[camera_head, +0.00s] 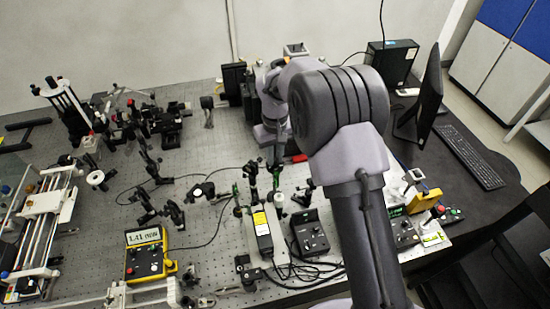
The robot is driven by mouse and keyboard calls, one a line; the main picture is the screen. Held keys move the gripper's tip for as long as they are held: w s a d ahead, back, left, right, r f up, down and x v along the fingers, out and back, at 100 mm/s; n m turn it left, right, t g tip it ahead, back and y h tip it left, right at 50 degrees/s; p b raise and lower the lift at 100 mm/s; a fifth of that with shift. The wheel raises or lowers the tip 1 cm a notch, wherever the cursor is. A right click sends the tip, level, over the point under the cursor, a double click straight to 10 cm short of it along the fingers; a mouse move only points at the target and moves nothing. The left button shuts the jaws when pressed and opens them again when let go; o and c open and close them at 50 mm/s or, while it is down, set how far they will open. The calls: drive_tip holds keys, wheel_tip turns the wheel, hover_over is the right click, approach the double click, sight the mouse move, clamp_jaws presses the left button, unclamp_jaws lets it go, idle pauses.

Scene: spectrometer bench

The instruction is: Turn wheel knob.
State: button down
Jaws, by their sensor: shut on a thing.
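My gripper (276,152) points down over the middle of the optical bench (225,150), past the large grey joint of my arm. It is shut on a small part at the top of a dark post mount with green pieces (276,172). This part appears to be the wheel knob, but the jaws mostly hide it and it is too small to make out clearly. I cannot tell how far it is turned.
A yellow-labelled black box (262,232) and a black control box (309,234) stand in front. A yellow controller (148,256) sits front left. Several posts crowd the left. A monitor (422,95) and keyboard (470,155) are at right. Cables cross the front.

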sight(275, 160)
drive_tip(key=m+b, duration=0.1)
drive_tip(key=m, duration=0.3)
drive_tip(key=shift+m+b, duration=0.65)
drive_tip(key=shift+m, duration=1.45)
drive_tip(key=c, duration=1.3)
unclamp_jaws()
drive_tip(key=shift+c, duration=0.2)
drive_tip(key=shift+r, duration=0.1)
wheel_tip(275, 160, up, 17)
drive_tip(key=p, duration=0.3)
drive_tip(key=shift+r, duration=0.15)
